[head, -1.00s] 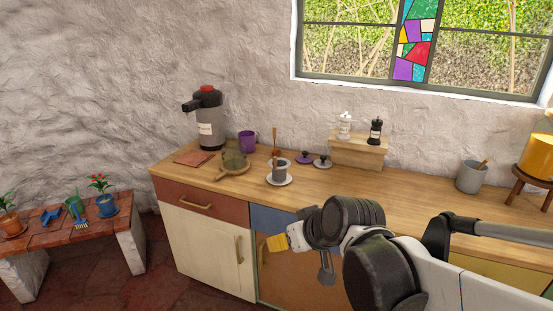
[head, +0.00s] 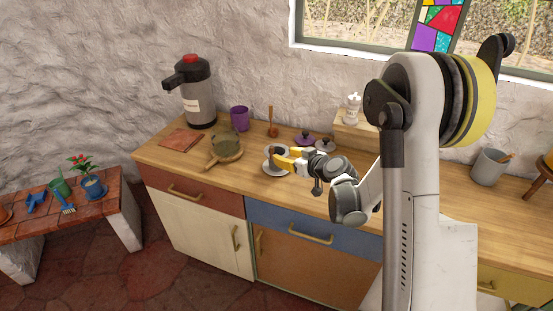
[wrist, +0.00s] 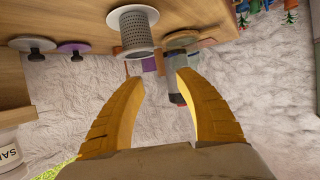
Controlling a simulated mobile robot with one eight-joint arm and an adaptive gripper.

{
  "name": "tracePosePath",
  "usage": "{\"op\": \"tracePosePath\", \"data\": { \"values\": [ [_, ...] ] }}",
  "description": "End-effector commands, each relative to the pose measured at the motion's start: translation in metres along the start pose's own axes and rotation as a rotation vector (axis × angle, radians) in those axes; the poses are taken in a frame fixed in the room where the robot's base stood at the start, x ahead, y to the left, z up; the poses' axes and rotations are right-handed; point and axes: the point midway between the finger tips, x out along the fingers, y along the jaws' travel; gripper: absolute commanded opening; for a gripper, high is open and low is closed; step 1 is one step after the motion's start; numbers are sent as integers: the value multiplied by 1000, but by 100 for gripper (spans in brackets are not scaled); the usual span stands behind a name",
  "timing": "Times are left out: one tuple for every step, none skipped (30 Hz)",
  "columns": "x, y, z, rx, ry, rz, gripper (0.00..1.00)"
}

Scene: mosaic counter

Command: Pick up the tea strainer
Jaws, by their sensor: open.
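The tea strainer appears to be the grey perforated cylinder with a wide rim (wrist: 137,32) at the top of the wrist view. In the head view a grey cup-shaped thing (head: 271,150), likely the strainer, stands at a white saucer (head: 268,170), partly hidden by my fingers. My gripper (head: 284,158) is over the counter, right beside it. In the wrist view my yellow gripper fingers (wrist: 158,80) are apart with nothing between them. The strainer lies beyond the fingertips, toward the left one; contact cannot be told.
An olive pan (head: 225,147), purple mug (head: 239,118), wooden spoon (head: 272,122) and black-topped flask (head: 192,98) stand behind and left. Purple (head: 305,139) and grey lids (head: 325,147) lie close right of the strainer. The wooden counter (head: 245,182) is clear at its front left.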

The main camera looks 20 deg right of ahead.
Motion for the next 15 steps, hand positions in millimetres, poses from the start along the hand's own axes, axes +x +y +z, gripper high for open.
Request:
{"op": "tracePosePath", "data": {
  "values": [
    [10, 0, 2, -1, 0, -1, 40],
    [16, 0, 2, -1, 0, -1, 40],
    [23, 0, 2, -1, -1, -1, 40],
    [27, -1, 2, -1, -1, -1, 40],
    [30, -1, 1, -1, -1, -1, 40],
    [33, 0, 1, -1, -1, -1, 40],
    [35, 0, 1, 0, -1, 0, 40],
    [37, 0, 1, 0, -1, 0, 40],
    [40, 0, 0, 0, -1, 0, 40],
    [43, 0, 0, 0, -1, 0, 40],
    [47, -1, 0, 0, 0, 0, 40],
    [53, -2, 0, 0, -1, -1, 40],
    [58, -2, 0, -1, -1, -1, 40],
    [64, -2, 0, -1, -1, -1, 40],
    [70, -2, 0, -1, -2, -1, 40]
  ]
}}
